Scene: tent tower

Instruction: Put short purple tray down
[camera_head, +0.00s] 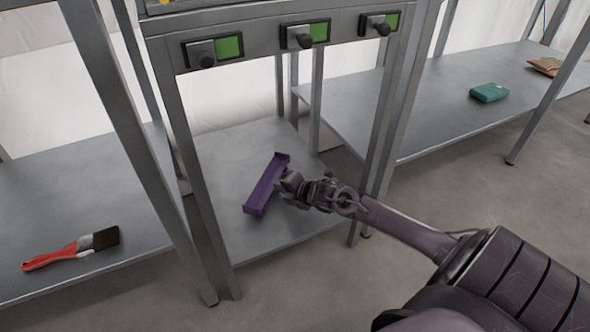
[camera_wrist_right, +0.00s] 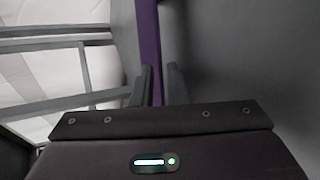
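The short purple tray (camera_head: 266,186) is a narrow, long, open piece at the lower shelf of the middle frame, lying at a slant. I cannot tell whether it rests on the shelf (camera_head: 280,232) or hangs just above it. My right gripper (camera_head: 287,185) is at the tray's right long side. In the right wrist view, a purple wall of the tray (camera_wrist_right: 148,38) runs between the two fingers of the right gripper (camera_wrist_right: 159,85), which look closed on it. My left gripper is not in view.
Grey metal posts flank the shelf, and a beam with several knobs and green displays (camera_head: 229,47) crosses above it. A red-handled brush (camera_head: 72,249) lies on the left shelf. A green package (camera_head: 489,93) and a brown packet (camera_head: 545,66) lie on the right shelf.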

